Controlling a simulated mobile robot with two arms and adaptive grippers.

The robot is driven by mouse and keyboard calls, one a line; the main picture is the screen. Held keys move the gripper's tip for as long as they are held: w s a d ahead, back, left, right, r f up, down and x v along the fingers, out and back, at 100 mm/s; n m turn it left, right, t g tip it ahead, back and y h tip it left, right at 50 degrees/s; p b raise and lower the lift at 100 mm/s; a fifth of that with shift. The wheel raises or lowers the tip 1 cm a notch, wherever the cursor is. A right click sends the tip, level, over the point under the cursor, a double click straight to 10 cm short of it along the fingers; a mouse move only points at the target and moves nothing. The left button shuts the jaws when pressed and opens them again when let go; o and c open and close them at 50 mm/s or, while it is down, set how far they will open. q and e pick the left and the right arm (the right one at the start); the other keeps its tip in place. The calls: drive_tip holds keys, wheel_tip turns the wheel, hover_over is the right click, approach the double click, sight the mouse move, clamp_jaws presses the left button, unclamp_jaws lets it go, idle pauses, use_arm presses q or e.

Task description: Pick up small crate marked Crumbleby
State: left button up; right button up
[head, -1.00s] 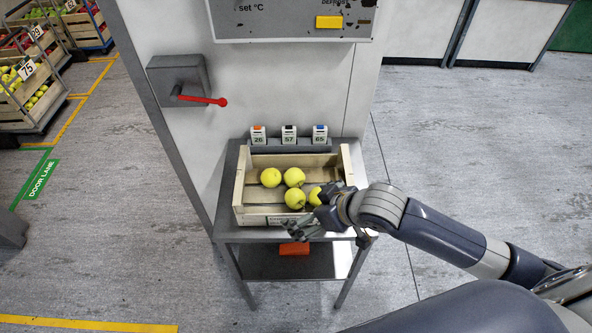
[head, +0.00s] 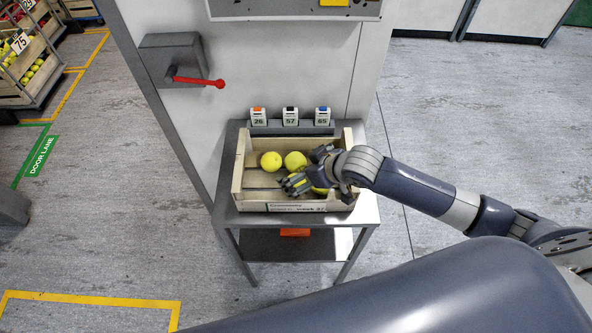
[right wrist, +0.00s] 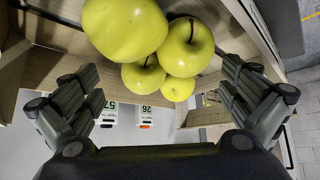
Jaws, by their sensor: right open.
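A small wooden crate (head: 242,180) stands on a grey metal side table, with several yellow-green apples (head: 271,161) inside. Its front label (head: 285,208) is too small to read fully; "week 37" seems to end it. My right gripper (head: 303,168) is open over the crate's right part and hides some apples. In the right wrist view, the open fingers of my right gripper (right wrist: 160,85) are spread to either side below the apples (right wrist: 188,47), with nothing held between them. Crate boards (right wrist: 50,70) show behind the left fingers. My left gripper is not in view.
The side table (head: 228,215) stands against a white wall with a red-handled lever (head: 200,81). Three numbered tags (head: 290,117) stand behind the crate. An orange object (head: 295,232) is on the lower shelf.

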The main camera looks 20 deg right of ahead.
sight(299, 171)
drive_tip(key=x, duration=0.3)
drive_tip(key=shift+s+a, duration=0.1)
drive_tip(key=shift+f, duration=0.2)
drive_tip(key=c, duration=1.4)
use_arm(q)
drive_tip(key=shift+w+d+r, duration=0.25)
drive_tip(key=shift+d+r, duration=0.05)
use_arm(e)
drive_tip(key=shift+c, duration=0.4)
drive_tip(key=shift+r, duration=0.1)
